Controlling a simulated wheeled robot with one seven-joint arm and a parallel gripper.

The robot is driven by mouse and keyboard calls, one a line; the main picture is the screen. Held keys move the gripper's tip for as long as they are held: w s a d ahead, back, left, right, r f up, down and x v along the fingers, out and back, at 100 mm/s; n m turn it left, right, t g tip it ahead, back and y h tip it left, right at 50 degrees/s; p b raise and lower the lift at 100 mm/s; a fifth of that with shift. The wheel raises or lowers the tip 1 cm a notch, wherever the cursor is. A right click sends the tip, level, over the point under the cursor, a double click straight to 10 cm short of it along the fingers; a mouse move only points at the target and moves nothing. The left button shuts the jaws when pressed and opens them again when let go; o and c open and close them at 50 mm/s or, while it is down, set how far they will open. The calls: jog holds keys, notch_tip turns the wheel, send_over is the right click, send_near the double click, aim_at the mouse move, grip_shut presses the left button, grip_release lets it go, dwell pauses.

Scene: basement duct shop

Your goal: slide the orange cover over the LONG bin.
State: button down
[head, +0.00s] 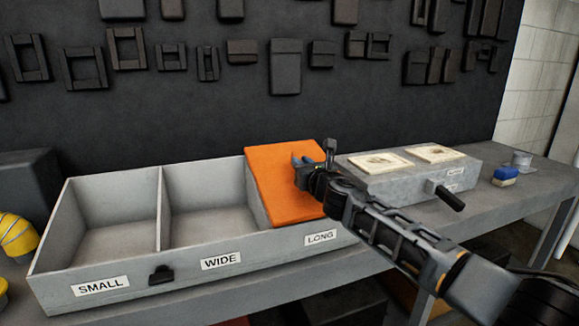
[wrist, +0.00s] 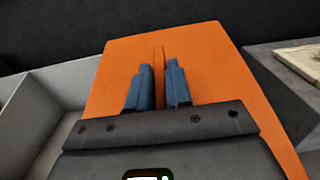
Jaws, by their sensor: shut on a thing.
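The orange cover (head: 280,185) lies tilted over the right end of the grey three-part bin box, above the compartment labelled LONG (head: 320,238). In the wrist view the cover (wrist: 205,60) fills the middle, with a thin upright orange ridge (wrist: 159,62). My gripper (head: 303,160) is over the cover's upper right part. Its two blue fingers (wrist: 158,84) are shut on the ridge. The inside of the LONG bin is hidden by the cover. The SMALL bin (head: 100,283) and WIDE bin (head: 220,261) are uncovered and look empty.
A grey box with two cream panels (head: 408,158) and a black handle (head: 450,198) stands close to the right. A blue block (head: 505,174) and a small metal cylinder (head: 521,160) lie further right on the bench. Yellow objects (head: 15,238) are at the left edge.

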jog(key=shift+w+d, duration=0.1)
jog(key=shift+d, duration=0.4)
jog(key=shift+d, duration=0.1)
jog(key=c, duration=1.1)
grip_release()
jog(key=shift+s+d+r+p, duration=0.1)
jog(key=shift+s+p, duration=0.25)
jog(key=shift+s, duration=0.15)
jog(key=p+v, duration=0.1)
jog(key=v, duration=0.5)
jog(key=shift+s, duration=0.3)
